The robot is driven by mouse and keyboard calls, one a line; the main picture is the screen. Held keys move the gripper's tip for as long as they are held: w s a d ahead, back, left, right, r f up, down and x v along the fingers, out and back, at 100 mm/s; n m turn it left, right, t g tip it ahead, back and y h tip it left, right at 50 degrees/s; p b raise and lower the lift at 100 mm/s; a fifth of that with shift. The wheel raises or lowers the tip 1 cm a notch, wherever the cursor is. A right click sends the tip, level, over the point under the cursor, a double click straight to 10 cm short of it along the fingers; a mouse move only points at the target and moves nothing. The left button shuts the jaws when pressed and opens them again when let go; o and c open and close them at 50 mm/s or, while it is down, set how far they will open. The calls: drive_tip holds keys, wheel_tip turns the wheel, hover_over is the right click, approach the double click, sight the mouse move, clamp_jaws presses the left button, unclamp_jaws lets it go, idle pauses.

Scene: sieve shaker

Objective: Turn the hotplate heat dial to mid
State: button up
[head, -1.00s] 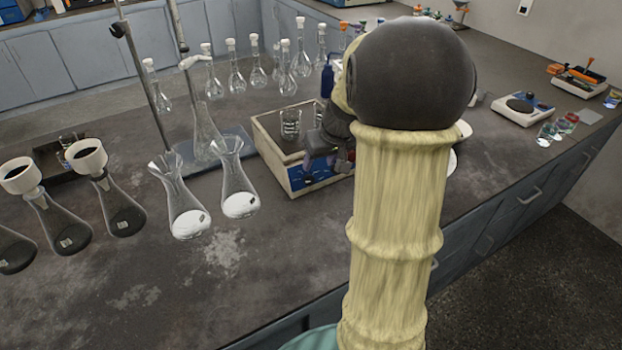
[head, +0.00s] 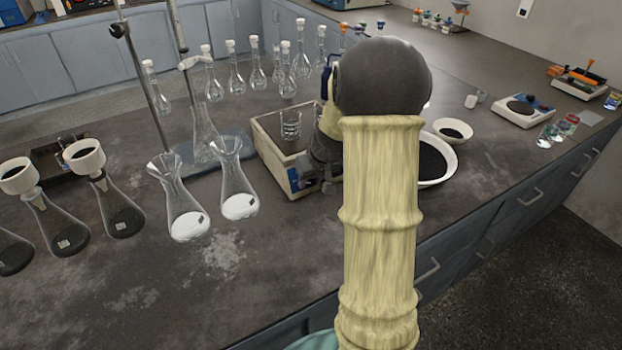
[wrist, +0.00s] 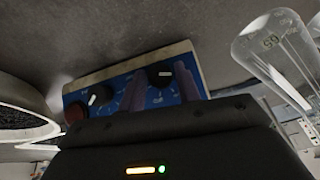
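The hotplate (head: 268,146) stands on the bench with a beaker on top; my arm hides its right part in the head view. In the wrist view its blue panel (wrist: 122,90) carries two black dials with white marks and a red button. One dial (wrist: 160,76) lies between the two fingers of my gripper (wrist: 159,80); the other dial (wrist: 100,96) is outside them. I cannot read which is the heat dial. My gripper is open, with gaps beside the dial; contact is not clear. In the head view my gripper (head: 312,180) is at the panel, mostly hidden.
Flasks with white powder (head: 239,203) stand left of the hotplate. A beaker (head: 290,125) sits on its top. A dish of dark powder (head: 433,165) lies right of my arm. Volumetric flasks (head: 257,72) stand behind. The bench front is clear.

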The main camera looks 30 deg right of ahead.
drive_tip(key=c, duration=0.6)
drive_tip(key=shift+o, duration=0.2)
drive_tip(key=shift+d+b, duration=0.1)
drive_tip(key=shift+b, duration=0.25)
drive_tip(key=m+y+b, duration=0.2)
drive_tip(key=shift+d+f+y, duration=0.2)
drive_tip(key=shift+d+y, duration=0.05)
drive_tip(key=shift+y, duration=0.15)
drive_tip(key=m+y+b, duration=0.1)
drive_tip(key=m+t+y+b, duration=0.1)
drive_tip(key=m+y, duration=0.1)
drive_tip(key=shift+d+f, duration=0.1)
drive_tip(key=shift+d, duration=0.1)
drive_tip(key=m+t+y, duration=0.1)
drive_tip(key=m+t+y+b, duration=0.1)
drive_tip(key=m+y, duration=0.1)
drive_tip(key=shift+s+d+f+m+b, duration=0.15)
drive_tip(key=shift+f+m+b, duration=0.05)
drive_tip(key=shift+m+b, duration=0.1)
drive_tip(key=m+t, duration=0.1)
drive_tip(key=m+t+y, duration=0.1)
drive_tip(key=m, duration=0.1)
drive_tip(key=m+t+y, duration=0.1)
drive_tip(key=m+t, duration=0.1)
drive_tip(key=shift+s+f+b, duration=0.15)
drive_tip(key=shift+f+b, duration=0.1)
drive_tip(key=shift+b, duration=0.1)
